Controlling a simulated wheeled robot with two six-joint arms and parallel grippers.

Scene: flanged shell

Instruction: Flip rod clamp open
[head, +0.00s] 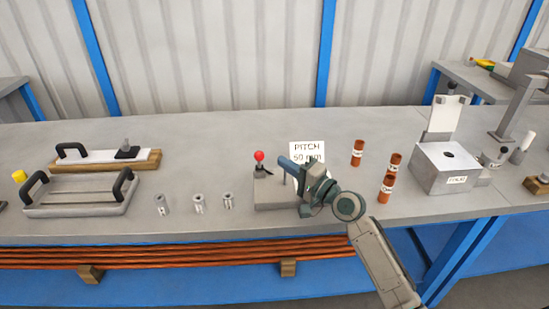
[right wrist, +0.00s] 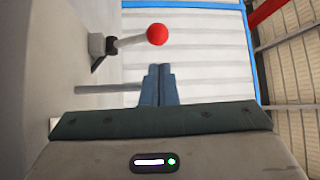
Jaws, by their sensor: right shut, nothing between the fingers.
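The rod clamp is a small lever with a red ball knob (head: 259,156) on a grey base block (head: 265,199). In the head view the knob stands up at the block's left end. In the right wrist view the red knob (right wrist: 157,34) is on a lever (right wrist: 130,41) that rises from a small dark bracket. My right gripper (head: 284,163) is above the block, just right of the knob. Its blue fingers (right wrist: 158,72) are together and empty, apart from the knob. A thin grey rod (right wrist: 105,89) stands beside the fingers. My left gripper is not in view.
A PITCH sign (head: 307,152) stands behind my gripper. Several brown cylinders (head: 357,153) stand to the right. Small metal cylinders (head: 199,204) stand to the left, and a tray with black handles (head: 78,196) lies farther left. The bench is clear behind the knob.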

